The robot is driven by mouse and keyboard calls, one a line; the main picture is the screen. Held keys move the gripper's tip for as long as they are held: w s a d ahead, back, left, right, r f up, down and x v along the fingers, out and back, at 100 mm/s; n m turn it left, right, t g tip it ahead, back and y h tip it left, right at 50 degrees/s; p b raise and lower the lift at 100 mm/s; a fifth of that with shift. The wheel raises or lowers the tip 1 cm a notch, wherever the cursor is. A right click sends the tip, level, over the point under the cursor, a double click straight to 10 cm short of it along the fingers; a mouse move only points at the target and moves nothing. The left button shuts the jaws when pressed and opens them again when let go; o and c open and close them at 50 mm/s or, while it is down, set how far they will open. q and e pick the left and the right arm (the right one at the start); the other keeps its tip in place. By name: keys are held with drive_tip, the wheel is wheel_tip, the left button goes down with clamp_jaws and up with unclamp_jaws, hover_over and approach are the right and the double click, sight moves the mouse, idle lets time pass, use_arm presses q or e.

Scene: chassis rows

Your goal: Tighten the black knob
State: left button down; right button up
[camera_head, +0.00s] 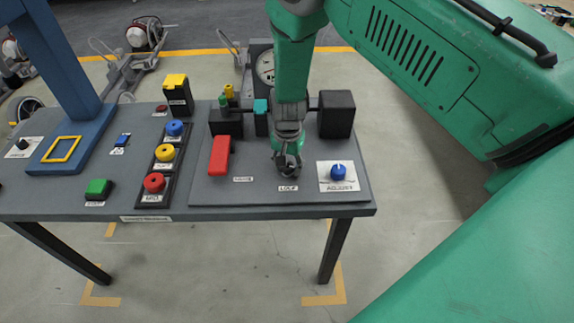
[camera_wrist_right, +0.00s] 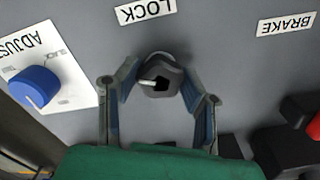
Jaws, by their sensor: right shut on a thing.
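The black knob (camera_wrist_right: 160,75) sits on the grey panel next to the LOCK label (camera_wrist_right: 145,10), and a light pointer mark shows on it in the wrist view. My right gripper (camera_wrist_right: 158,84) reaches down over it, with one finger on each side, shut on the knob. In the head view my right gripper (camera_head: 288,163) is just behind the LOCK label and mostly covers the knob. My left gripper is not in view.
To the right is a blue ADJUST knob (camera_head: 338,172). To the left is a red BRAKE lever (camera_head: 219,155). A black block (camera_head: 336,114) stands behind. Red, yellow and blue buttons (camera_head: 165,153) and a green button (camera_head: 98,189) are further left.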

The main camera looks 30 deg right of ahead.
drive_tip(key=shift+w+d+r, duration=0.1)
drive_tip(key=shift+w+r, duration=0.15)
drive_tip(key=shift+w, duration=0.1)
drive_tip(key=o, duration=1.2)
drive_tip(key=shift+c, duration=0.2)
drive_tip(key=shift+s+f, duration=0.1)
drive_tip(key=shift+s, duration=0.05)
wheel_tip(320, 180, up, 12)
